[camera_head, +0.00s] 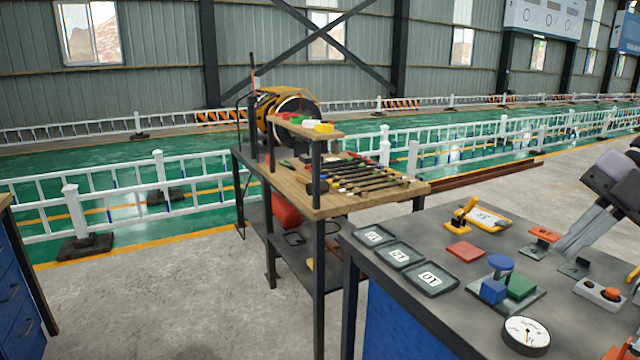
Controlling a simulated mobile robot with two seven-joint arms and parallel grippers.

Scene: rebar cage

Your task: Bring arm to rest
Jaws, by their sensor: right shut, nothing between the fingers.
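My right gripper (574,243) comes in at the right edge, with a dark body and light grey fingers pointing down and to the left. It is shut with nothing in it. Its fingertips show above the grey workbench (455,290), near a small dark block and an orange-topped part (545,235). I cannot tell whether they touch anything. My left gripper is not in view.
The workbench carries numbered trays (430,279), a red plate (465,251), coloured blocks (493,291), a round gauge (526,335) and a button box (600,293). A wooden-topped tool bench (345,207) stands behind it. White railings (120,195) and open floor lie beyond.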

